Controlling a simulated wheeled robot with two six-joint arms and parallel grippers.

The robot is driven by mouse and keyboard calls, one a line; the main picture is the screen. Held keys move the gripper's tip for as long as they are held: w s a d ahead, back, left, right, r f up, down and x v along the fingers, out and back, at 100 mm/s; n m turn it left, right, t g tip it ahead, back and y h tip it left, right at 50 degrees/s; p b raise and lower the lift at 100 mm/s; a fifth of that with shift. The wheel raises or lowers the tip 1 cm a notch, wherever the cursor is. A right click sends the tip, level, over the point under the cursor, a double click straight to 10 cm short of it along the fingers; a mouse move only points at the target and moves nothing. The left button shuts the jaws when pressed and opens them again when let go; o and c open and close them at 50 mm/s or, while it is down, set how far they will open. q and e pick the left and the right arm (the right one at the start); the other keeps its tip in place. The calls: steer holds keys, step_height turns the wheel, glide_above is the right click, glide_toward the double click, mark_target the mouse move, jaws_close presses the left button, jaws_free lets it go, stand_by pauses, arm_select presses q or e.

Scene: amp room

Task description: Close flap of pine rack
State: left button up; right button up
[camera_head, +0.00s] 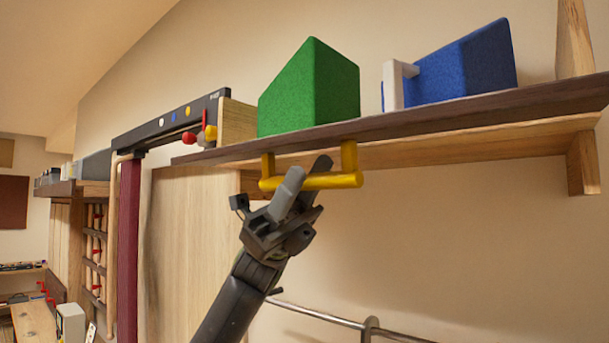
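The pine rack (582,160) is high on the wall, with pale wood parts under a long dark brown board. This dark board (430,121), which looks like the flap, sticks out roughly level. A yellow bar handle (342,181) hangs from its underside on two posts. My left gripper (306,168) is raised at the handle's left half. Its fingers are apart, one light grey in front of the bar and one dark beside it. I cannot tell whether they touch the bar. My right gripper is not in view.
A green block (312,88) and a blue block (465,68) with a pale handle show above the board. A dark panel with coloured knobs (172,120) is at left. A metal rail (320,314) runs below. The wall below the rack is mostly clear.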

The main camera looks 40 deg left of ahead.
arm_select(q)
jaws_close()
steer(key=shift+n+t, duration=0.3)
